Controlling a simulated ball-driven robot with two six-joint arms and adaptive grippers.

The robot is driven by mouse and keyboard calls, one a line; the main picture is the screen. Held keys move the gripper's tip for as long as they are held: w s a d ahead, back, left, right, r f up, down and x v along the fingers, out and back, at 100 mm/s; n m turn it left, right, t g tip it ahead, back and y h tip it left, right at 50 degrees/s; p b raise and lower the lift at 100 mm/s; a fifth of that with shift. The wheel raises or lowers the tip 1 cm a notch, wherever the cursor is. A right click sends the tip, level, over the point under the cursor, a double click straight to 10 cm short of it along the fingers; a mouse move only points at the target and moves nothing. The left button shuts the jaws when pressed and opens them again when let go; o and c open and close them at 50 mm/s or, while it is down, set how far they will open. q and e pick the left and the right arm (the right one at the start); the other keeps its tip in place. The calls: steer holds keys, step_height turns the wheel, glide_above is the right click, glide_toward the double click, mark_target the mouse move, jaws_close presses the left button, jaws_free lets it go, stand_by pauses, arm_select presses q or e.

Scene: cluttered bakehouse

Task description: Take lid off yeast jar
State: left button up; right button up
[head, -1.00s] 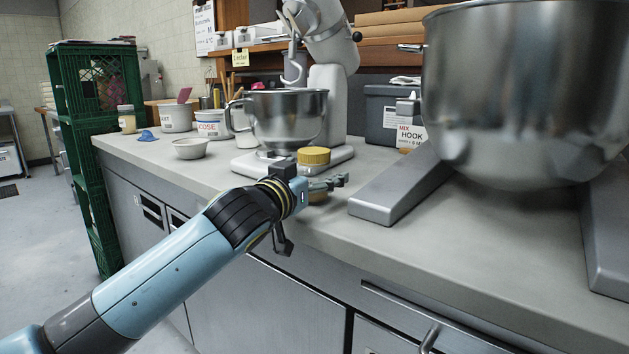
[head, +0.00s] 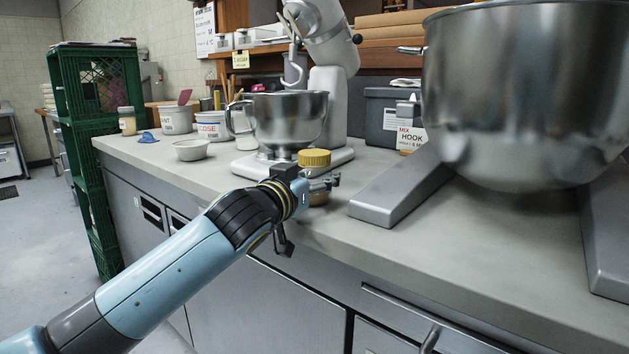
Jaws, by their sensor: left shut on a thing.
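The yeast jar (head: 318,200) stands on the counter near its front edge, in front of the small mixer. Its yellow lid (head: 314,157) sits on top. My left gripper (head: 322,184) reaches in from the left at the height of the jar's body, below the lid, and is shut on the jar. The gripper hides most of the jar's body; a brownish lower part shows under the fingers. My right gripper is not in view.
A small mixer with a steel bowl (head: 288,118) stands right behind the jar. A large steel bowl (head: 520,95) and its grey mixer base (head: 405,190) fill the right side. A small bowl (head: 191,150) and tubs (head: 211,126) stand at left.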

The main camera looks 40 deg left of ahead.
mark_target(314, 152)
arm_select(q)
steer(key=shift+r, duration=0.15)
step_height(314, 152, up, 4)
steer(key=shift+r+p, duration=0.25)
steer(key=shift+p, duration=0.55)
steer(key=s+d+r+p, duration=0.2)
steer(key=d+r, duration=0.4)
steer(key=d, duration=0.5)
steer(key=shift+s+d+r, duration=0.15)
steer(key=shift+s, duration=0.4)
steer(key=o, duration=0.5)
steer(key=c, duration=1)
